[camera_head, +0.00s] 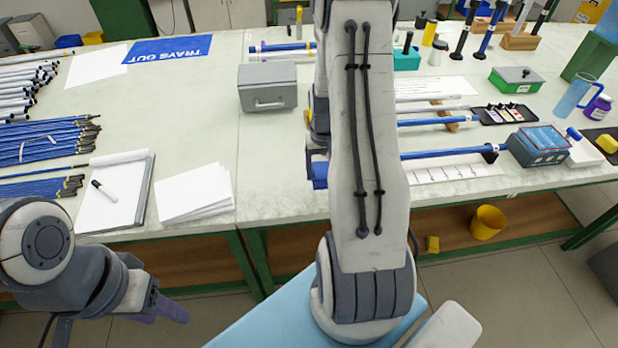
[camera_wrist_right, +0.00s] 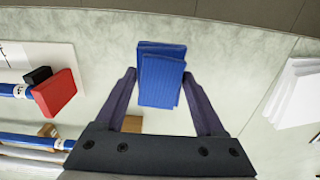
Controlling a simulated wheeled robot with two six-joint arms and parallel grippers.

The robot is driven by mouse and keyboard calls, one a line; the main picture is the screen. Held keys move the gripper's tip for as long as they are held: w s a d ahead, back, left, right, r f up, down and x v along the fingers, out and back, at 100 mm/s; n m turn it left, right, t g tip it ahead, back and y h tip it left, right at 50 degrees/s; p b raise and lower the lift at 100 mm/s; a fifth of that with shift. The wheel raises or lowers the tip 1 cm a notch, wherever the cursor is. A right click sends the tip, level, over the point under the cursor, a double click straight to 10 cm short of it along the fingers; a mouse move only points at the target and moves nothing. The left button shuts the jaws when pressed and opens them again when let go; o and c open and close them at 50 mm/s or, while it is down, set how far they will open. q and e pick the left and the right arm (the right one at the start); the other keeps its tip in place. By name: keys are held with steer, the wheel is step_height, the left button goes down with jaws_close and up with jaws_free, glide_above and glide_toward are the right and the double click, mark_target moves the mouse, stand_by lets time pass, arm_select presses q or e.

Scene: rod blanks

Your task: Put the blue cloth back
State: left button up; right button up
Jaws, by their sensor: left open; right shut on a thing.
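The blue cloth (camera_wrist_right: 162,82) is a small folded stack between the two fingers of my right gripper (camera_wrist_right: 159,74) in the right wrist view. The fingers are shut on its sides. In the head view a bit of the blue cloth (camera_head: 320,174) shows to the left of my right arm, over the front part of the table. Most of the right gripper is hidden behind that arm. I cannot tell whether the cloth touches the table. My left gripper (camera_head: 168,308) is open and empty, in front of the table at the lower left.
A grey box (camera_head: 267,87) stands behind. Blue rods (camera_head: 440,154) and a blue-topped box (camera_head: 538,146) are to the right.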

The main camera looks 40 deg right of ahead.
glide_above(309, 186)
step_height(309, 186, down, 3)
steer(key=shift+r+p, duration=0.1)
steer(key=shift+p, duration=0.2)
step_height(309, 186, down, 3)
steer(key=shift+f+p, duration=0.15)
steer(key=shift+p, duration=0.3)
steer(key=shift+f, duration=0.25)
